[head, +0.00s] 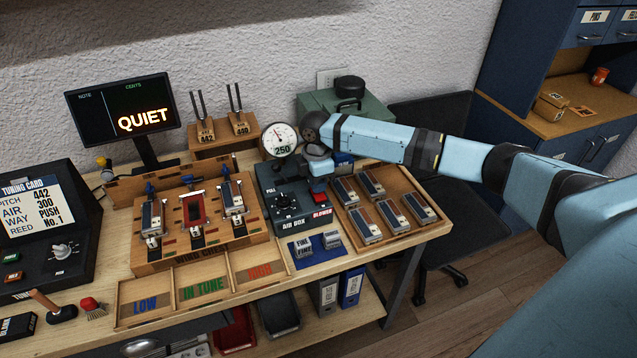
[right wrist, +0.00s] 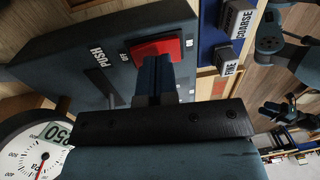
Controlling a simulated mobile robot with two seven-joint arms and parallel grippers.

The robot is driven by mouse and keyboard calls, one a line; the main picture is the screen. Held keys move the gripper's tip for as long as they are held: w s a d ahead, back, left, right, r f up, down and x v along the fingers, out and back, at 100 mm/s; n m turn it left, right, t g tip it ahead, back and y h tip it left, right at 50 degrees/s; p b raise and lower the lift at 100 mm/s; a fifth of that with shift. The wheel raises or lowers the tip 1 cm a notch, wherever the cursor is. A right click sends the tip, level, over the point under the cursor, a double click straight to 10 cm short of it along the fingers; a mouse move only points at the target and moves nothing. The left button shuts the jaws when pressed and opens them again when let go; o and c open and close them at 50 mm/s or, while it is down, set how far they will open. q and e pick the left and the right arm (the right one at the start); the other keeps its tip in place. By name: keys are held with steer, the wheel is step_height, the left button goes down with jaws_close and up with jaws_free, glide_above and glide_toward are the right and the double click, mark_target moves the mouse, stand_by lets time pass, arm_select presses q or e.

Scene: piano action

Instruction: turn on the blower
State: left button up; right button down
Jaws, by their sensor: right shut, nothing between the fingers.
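The air box (head: 290,208) is a dark box in the middle of the bench, with a knob and a label reading BLOWER by a red switch (head: 319,197). The switch shows larger in the right wrist view (right wrist: 158,48). My right gripper (head: 319,185) is shut and empty, its fingertips (right wrist: 154,62) down at the red switch and covering part of it. It looks to be touching the switch, but I cannot be sure. The round gauge (head: 280,139) behind the box reads 250. My left gripper is not in view.
A wooden tray of reeds (head: 390,210) lies right of the air box. Blocks marked FINE and COARSE (head: 318,244) sit in front on a blue mat. The wind chest (head: 200,235) stands to the left. The monitor (head: 122,109) reads QUIET. A green case (head: 345,108) stands behind.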

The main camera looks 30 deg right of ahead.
mark_target(320, 198)
steer(key=r+p, duration=0.4)
steer(key=p, duration=0.1)
steer(key=shift+s+a+r, duration=0.1)
steer(key=shift+s+r, duration=0.2)
steer(key=shift+r, duration=0.05)
step_height(320, 198, up, 9)
steer(key=s+b, duration=0.1)
steer(key=shift+b, duration=0.4)
steer(key=shift+a+f, duration=0.1)
